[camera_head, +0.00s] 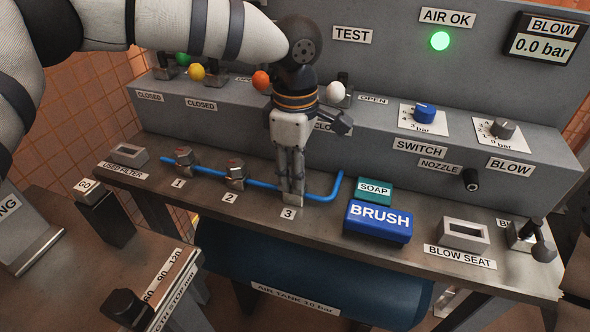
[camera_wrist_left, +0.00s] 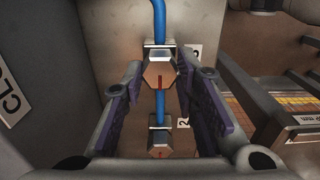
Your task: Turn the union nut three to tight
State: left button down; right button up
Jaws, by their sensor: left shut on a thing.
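My left gripper (camera_head: 291,200) reaches down from above at label 3 on the bench, its fingers around the union nut three, which they hide in the head view. Union nut two (camera_head: 236,172) and union nut one (camera_head: 184,158) sit to the left.
A blue BRUSH box (camera_head: 379,224) and a green SOAP block (camera_head: 374,192) lie just right of my gripper. The grey panel with valves and knobs (camera_head: 425,112) rises behind. A blow seat (camera_head: 463,233) stands farther right. A blue tank (camera_head: 320,270) is below.

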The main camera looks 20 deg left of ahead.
pick_arm(q)
jog(key=c, duration=1.2)
grip_release()
jog(key=shift+c, duration=0.2)
notch_tip(320, 180, up, 12)
jog(key=shift+f, duration=0.1)
